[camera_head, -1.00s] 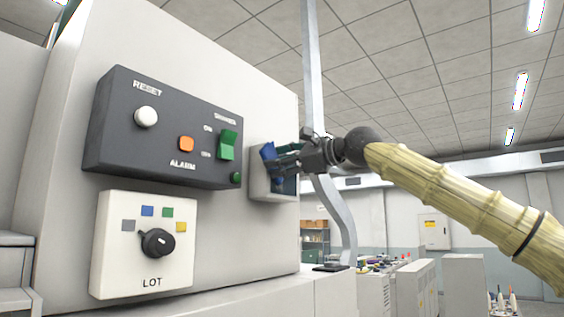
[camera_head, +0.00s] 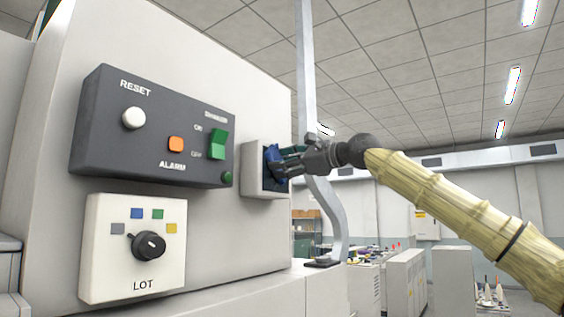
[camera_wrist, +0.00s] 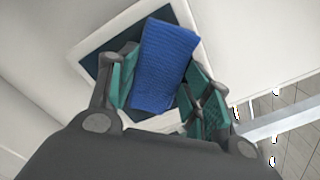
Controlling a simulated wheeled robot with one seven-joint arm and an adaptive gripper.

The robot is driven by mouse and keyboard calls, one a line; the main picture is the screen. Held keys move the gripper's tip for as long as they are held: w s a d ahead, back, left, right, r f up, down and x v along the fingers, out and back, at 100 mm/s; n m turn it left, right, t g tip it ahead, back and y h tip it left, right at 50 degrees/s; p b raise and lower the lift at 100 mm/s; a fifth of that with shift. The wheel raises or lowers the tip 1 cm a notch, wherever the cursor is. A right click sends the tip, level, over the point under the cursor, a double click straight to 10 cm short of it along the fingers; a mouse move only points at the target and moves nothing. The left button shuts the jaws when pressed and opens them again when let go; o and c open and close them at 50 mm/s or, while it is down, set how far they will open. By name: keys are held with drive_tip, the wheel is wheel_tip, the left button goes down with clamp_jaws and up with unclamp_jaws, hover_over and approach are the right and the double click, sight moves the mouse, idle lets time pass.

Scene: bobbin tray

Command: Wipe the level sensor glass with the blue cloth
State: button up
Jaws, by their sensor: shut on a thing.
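My gripper (camera_head: 290,161) is shut on the blue cloth (camera_wrist: 165,65). The wrist view shows the cloth between the green-padded fingers (camera_wrist: 160,95). In the head view the cloth (camera_head: 272,158) shows as a small blue patch at the opening of a pale box on the machine's side. The wrist view shows a dark face framed by the box's pale rim (camera_wrist: 155,12), behind the cloth. This looks like the level sensor and its glass. The cloth and fingers hide most of the glass. I cannot tell whether the cloth touches it.
A dark panel (camera_head: 150,152) with RESET, ALARM and a green switch is left of the box. A white LOT knob plate (camera_head: 105,270) is below it. A grey curved post (camera_head: 306,90) stands close behind my gripper. Open room lies to the right.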

drive_tip(key=shift+w+d, duration=0.6)
drive_tip(key=shift+w, duration=0.3)
drive_tip(key=w+d, duration=0.2)
drive_tip(key=w, duration=0.1)
drive_tip(key=shift+d, duration=0.15)
drive_tip(key=shift+s+d, duration=0.1)
drive_tip(key=shift+s, duration=0.05)
drive_tip(key=shift+b+v, duration=0.75)
drive_tip(key=shift+v, duration=2.2)
drive_tip(key=v, duration=0.3)
drive_tip(key=shift+b, duration=0.4)
